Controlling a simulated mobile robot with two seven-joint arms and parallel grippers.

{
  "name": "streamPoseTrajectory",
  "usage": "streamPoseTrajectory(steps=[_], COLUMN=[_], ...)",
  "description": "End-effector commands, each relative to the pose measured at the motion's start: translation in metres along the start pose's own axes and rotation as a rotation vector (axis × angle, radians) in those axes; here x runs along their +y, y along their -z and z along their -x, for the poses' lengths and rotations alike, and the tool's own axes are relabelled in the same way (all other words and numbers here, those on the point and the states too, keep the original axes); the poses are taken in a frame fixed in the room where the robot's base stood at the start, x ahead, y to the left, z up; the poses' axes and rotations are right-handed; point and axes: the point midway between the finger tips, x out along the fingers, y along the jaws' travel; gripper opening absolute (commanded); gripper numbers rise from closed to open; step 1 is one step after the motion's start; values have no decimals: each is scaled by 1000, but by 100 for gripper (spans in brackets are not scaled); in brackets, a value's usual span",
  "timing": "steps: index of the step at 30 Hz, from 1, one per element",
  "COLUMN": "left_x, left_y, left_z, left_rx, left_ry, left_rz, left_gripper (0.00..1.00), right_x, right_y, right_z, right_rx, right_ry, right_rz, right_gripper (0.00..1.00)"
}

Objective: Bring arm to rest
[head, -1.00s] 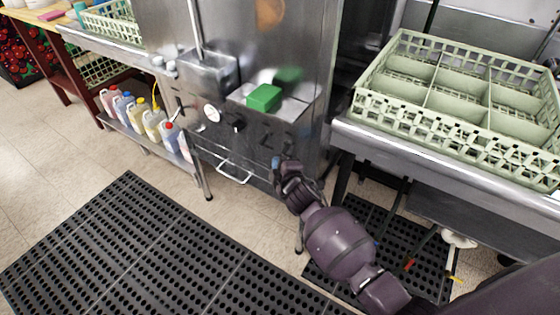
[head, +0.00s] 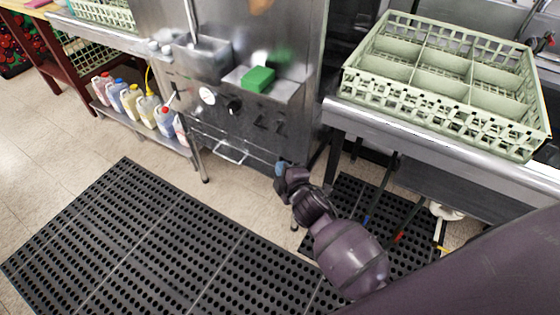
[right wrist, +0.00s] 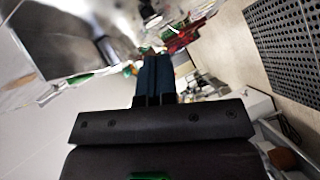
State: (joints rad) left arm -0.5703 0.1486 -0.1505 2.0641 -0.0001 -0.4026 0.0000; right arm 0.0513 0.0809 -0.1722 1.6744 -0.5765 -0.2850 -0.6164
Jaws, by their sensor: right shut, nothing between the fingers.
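My right arm reaches in from the lower right of the head view. Its gripper (head: 281,168) is in front of the lower part of the steel dish machine (head: 262,128), over the floor. In the right wrist view the two dark blue fingers (right wrist: 154,75) are together with nothing between them. The gripper is small and partly turned away in the head view. My left gripper does not show in any view.
A pale green dish rack (head: 440,112) stands on the steel counter at the right. A green block (head: 258,79) sits on the machine's ledge. Several jugs (head: 146,106) stand on a low shelf at the left. Black mats (head: 130,230) cover the floor, which is clear at the left.

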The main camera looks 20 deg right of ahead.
Motion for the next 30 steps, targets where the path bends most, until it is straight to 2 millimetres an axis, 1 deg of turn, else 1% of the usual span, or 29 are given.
streamPoseTrajectory(steps=[8, 20, 23, 25, 28, 30], left_x=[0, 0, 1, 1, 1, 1], left_y=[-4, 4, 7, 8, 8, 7], left_z=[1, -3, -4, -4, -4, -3], left_rx=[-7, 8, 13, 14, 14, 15], left_ry=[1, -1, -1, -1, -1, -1], left_rz=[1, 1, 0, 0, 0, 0], left_gripper=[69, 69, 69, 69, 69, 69], right_x=[0, 0, -1, 2, 13, 19], right_y=[0, 0, -1, 1, 6, 7], right_z=[2, 2, 2, 2, 4, 10], right_rx=[0, 0, -4, -2, 10, 15], right_ry=[-1, 0, 5, 7, 4, 7], right_rz=[0, -14, -74, -157, -317, -437], right_gripper=[0, 0, 0, 0, 0, 0])
